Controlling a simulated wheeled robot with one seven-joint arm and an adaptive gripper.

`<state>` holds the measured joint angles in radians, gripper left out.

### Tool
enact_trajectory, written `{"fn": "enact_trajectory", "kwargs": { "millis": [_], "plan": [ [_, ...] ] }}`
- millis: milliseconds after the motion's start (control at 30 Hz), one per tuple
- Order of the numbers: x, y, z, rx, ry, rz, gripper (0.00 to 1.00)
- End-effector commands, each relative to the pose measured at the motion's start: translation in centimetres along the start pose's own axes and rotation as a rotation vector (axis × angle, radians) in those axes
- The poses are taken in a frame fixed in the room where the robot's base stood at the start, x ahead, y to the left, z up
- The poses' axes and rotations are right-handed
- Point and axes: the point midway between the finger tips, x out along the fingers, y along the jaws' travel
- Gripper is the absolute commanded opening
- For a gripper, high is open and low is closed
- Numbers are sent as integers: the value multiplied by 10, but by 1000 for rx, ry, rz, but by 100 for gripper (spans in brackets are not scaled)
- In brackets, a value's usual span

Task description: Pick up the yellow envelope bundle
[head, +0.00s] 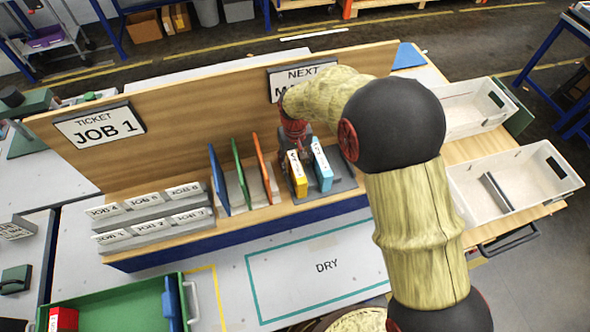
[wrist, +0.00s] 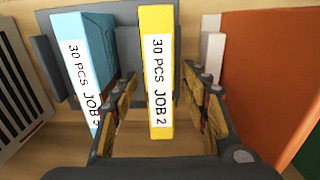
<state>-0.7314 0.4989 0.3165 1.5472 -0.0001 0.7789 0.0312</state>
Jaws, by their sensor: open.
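The yellow envelope bundle (head: 298,174) stands upright in a grey holder on the wooden shelf, beside a light blue bundle (head: 321,166). In the wrist view the yellow bundle (wrist: 157,75) carries a white label reading "30 PCS JOB 2". My gripper (wrist: 158,125) is open, with one finger on each side of the yellow bundle's near end. The left finger reaches between the yellow bundle and the blue bundle (wrist: 82,65). I cannot tell whether either finger touches the yellow bundle. In the head view my arm hides part of the gripper.
Blue, green and orange dividers (head: 261,168) stand left of the bundles. A wooden back panel (head: 200,105) rises behind. Grey ticket blocks (head: 150,220) sit on the shelf's left. White bins (head: 515,180) stand at right. The DRY area (head: 315,275) in front is clear.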

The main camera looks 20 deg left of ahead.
Motion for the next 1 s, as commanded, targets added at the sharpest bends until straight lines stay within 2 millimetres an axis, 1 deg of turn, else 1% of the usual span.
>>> {"fn": "enact_trajectory", "kwargs": {
  "millis": [100,900,1000],
  "plan": [
    [-1,0,0,0,1,0,45],
    [-1,0,0,0,0,0,0],
    [-1,0,0,0,0,0,0]
  ]
}}
